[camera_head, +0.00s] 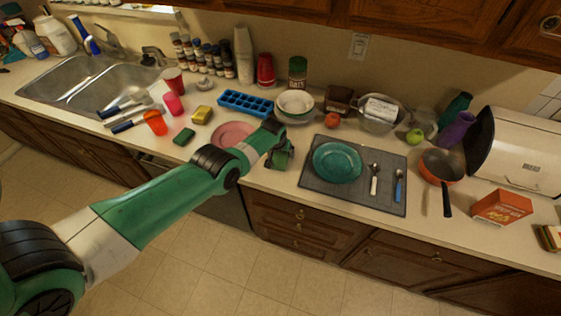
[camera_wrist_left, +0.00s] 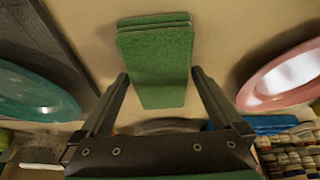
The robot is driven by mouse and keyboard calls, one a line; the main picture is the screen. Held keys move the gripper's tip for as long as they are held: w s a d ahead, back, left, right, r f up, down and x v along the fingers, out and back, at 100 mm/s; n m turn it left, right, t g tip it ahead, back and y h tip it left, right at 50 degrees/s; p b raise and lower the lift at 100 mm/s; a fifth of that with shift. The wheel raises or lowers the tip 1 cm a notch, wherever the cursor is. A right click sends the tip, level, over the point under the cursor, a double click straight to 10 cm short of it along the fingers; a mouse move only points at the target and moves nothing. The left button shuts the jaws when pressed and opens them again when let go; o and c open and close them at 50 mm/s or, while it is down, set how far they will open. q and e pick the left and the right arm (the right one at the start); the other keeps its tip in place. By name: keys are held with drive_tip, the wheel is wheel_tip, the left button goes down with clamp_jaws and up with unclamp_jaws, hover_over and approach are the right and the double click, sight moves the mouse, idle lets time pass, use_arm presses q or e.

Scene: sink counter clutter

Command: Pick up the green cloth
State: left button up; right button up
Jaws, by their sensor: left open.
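The green cloth (camera_wrist_left: 155,50) is a folded, layered rectangle lying on the beige counter in the left wrist view. My left gripper (camera_wrist_left: 160,76) is open, with one finger on each side of the cloth's near part; I cannot tell whether they touch it. In the head view, my left gripper (camera_head: 279,160) is over the counter between the pink plate and the grey mat. There the cloth is hard to tell apart from my green gripper. My right gripper is not in view.
A pink plate (camera_head: 226,133) lies left of the gripper. A grey mat (camera_head: 318,181) with a teal plate (camera_head: 337,162) lies to its right. White bowls (camera_head: 294,103) stand behind. A blue ice tray (camera_head: 246,103) and a dark green sponge (camera_head: 184,136) are further left.

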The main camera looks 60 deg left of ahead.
use_arm(q)
drive_tip(key=shift+c, duration=0.3)
drive_tip(key=c, duration=1)
drive_tip(key=shift+c, duration=0.2)
drive_tip(key=shift+r, duration=0.15)
